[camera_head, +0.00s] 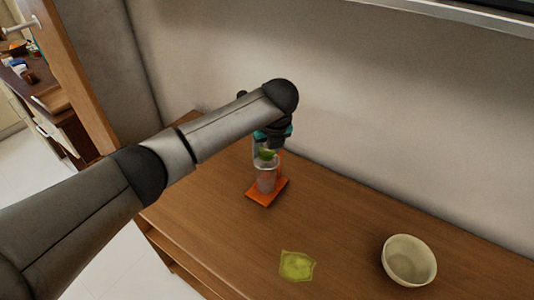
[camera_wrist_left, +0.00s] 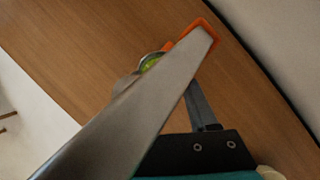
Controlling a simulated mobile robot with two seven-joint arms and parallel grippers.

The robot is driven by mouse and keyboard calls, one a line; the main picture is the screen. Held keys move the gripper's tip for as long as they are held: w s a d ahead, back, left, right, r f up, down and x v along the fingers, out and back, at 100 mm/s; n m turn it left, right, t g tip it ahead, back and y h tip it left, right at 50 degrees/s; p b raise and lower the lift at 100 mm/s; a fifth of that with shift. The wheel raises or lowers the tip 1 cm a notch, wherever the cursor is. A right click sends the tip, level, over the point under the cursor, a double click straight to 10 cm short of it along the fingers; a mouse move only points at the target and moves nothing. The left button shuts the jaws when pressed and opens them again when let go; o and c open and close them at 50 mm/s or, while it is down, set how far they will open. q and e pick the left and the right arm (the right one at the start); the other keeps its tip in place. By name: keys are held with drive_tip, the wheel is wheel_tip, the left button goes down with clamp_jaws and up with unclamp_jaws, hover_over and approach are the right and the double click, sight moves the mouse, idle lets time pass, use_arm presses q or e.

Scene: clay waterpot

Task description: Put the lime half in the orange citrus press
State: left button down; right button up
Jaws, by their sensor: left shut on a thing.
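The lime half (camera_head: 267,154) is a small green piece below my left gripper (camera_head: 266,152), whose jaws are shut on it. It also shows in the left wrist view (camera_wrist_left: 151,65), partly hidden by a large grey gripper finger. The orange citrus press (camera_head: 258,197) stands on the wooden table, with a flat orange base and a greyish cup above it. The lime is at or just over the top of this cup; I cannot tell whether it touches. Orange parts of the press show past the finger in the left wrist view (camera_wrist_left: 207,24). My right gripper is not in view.
A yellow-green, wavy-edged flat piece (camera_head: 297,265) lies near the table's front. A cream bowl (camera_head: 409,276) stands to its right. The wall (camera_head: 400,120) runs close behind the press. The table (camera_head: 345,220) is bare between the press and the bowl.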

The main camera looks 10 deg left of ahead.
use_arm(q)
drive_tip(key=shift+f, duration=0.75)
drive_tip(key=shift+f, duration=0.15)
drive_tip(key=shift+c, duration=0.9)
unclamp_jaws()
drive_tip(key=shift+s, duration=0.1)
drive_tip(key=p+v, duration=0.1)
drive_tip(key=v, duration=1.1)
drive_tip(key=shift+p, duration=0.3)
drive_tip(key=shift+d, duration=0.1)
